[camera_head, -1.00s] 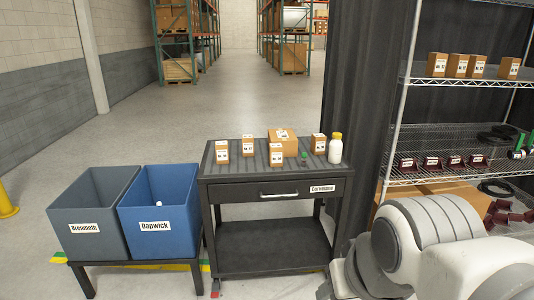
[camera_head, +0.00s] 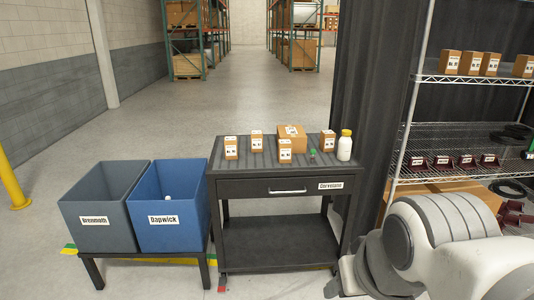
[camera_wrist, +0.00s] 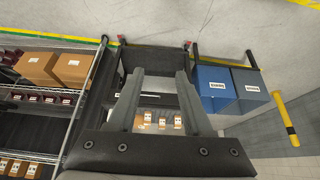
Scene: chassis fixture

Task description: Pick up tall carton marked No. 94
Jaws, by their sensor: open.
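My gripper (camera_wrist: 160,75) is open and empty in the wrist view. Some cartons (camera_wrist: 177,121) show between its fingers, apart from them.
A wider brown box (camera_head: 292,133), a white bottle with yellow cap (camera_head: 345,146) and a small green-topped item (camera_head: 313,155) share the cart top. Grey (camera_head: 95,222) and blue (camera_head: 168,222) bins stand left. A wire shelf (camera_head: 470,80) with more cartons is right. Open floor lies behind.

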